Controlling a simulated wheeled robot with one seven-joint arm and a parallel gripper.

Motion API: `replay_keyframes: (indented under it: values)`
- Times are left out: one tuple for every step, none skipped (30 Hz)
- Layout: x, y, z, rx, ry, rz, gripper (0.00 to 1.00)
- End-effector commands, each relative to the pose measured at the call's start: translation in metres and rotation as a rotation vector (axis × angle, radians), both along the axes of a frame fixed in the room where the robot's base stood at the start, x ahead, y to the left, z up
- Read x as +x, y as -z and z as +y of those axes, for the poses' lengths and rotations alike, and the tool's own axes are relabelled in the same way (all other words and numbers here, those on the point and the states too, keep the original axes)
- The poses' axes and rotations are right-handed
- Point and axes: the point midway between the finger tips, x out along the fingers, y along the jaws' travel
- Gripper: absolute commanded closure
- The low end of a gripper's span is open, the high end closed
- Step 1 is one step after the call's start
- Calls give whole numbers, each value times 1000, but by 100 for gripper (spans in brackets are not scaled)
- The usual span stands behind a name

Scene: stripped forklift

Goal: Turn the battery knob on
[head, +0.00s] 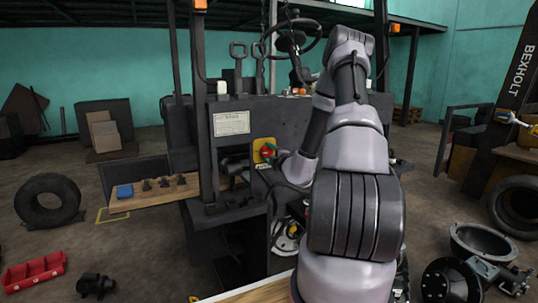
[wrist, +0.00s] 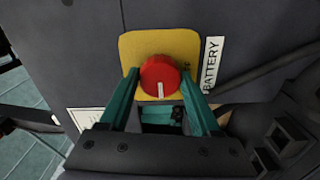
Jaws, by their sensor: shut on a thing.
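The battery knob (wrist: 160,76) is round and red with a white pointer mark, set on a yellow plate (wrist: 190,46) on the forklift's dark panel. In the wrist view the mark points toward the bottom of the picture. A white label (wrist: 212,64) reading BATTERY is beside the plate. My gripper (wrist: 160,88) has its two green fingers on either side of the knob and is shut on it. In the head view the knob (head: 267,150) and yellow plate (head: 259,146) show left of my arm, with my gripper (head: 274,155) at the knob.
The forklift's steering wheel (head: 297,36) and levers rise above the panel. A wooden board (head: 150,197) with a blue item and small dark parts is at the left. Tyres, a red tray (head: 34,272) and machine parts (head: 482,245) lie on the floor around.

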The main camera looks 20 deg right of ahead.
Motion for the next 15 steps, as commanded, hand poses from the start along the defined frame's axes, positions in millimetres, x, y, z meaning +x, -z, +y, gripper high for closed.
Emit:
replay_keyframes:
  values:
    - [-1,1,0,13,1,4,91]
    - [-1,1,0,20,1,4,91]
    - [-1,1,0,27,1,4,91]
    - [-1,1,0,32,1,4,91]
    - [-1,1,0,35,1,4,91]
    - [-1,1,0,39,1,4,91]
    - [-1,1,0,42,1,5,91]
    - [-1,1,0,44,1,5,91]
    - [-1,1,0,45,1,5,91]
    - [-1,1,0,46,1,5,91]
    - [-1,1,0,47,1,5,91]
    - [-1,1,0,47,1,5,91]
    - [-1,2,0,47,1,5,91]
    - [-1,2,0,47,1,5,91]
    - [-1,2,0,46,1,5,91]
